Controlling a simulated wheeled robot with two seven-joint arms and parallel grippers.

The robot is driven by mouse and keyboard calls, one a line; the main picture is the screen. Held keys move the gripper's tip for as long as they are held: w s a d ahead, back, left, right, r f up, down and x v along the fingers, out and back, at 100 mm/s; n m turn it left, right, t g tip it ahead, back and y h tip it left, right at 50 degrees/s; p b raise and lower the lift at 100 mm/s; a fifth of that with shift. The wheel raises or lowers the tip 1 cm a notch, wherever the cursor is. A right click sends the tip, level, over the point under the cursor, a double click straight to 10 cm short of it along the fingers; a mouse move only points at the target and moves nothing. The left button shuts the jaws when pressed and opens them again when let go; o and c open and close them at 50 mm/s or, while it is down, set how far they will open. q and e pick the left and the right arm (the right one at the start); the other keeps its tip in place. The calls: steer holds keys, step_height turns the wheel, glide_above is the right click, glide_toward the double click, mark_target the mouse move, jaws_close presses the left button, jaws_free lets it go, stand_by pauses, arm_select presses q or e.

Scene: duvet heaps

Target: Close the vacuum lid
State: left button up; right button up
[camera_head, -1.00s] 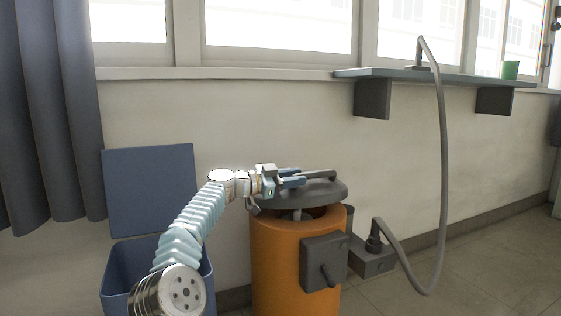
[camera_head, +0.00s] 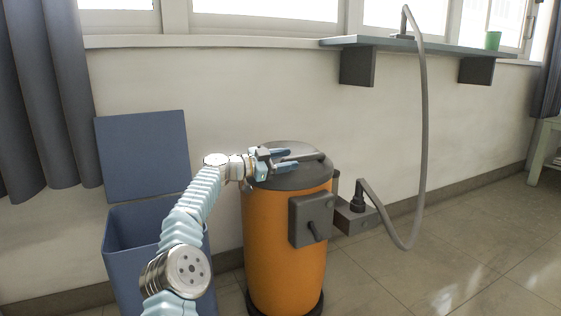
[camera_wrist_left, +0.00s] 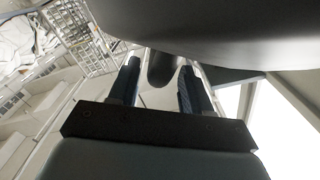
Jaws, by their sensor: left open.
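The orange vacuum (camera_head: 285,235) stands upright on the floor near the wall. Its dark grey lid (camera_head: 312,177) lies over the top of the body, and no gap shows along the front rim. A bar-like handle (camera_head: 309,157) runs across the lid. My left gripper (camera_head: 287,158) is open at the lid's left side, close over its top, with its fingers pointing right along the handle. In the left wrist view, the dark lid (camera_wrist_left: 230,35) fills the upper part, and a dark rounded piece lies between the two open fingers (camera_wrist_left: 160,85). My right gripper is out of view.
A blue bin (camera_head: 125,245) with its lid raised stands left of the vacuum, behind my left arm. A grey hose (camera_head: 424,130) runs from the vacuum's side up to a wall shelf (camera_head: 400,43) with a green cup (camera_head: 493,40).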

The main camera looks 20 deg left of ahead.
arm_select(q)
steer(key=shift+s+a+f, duration=0.15)
steer(key=shift+s+a, duration=0.1)
steer(key=shift+a, duration=0.05)
steer(key=b+v, duration=0.2)
steer(key=v, duration=1.1)
steer(key=shift+s, duration=0.15)
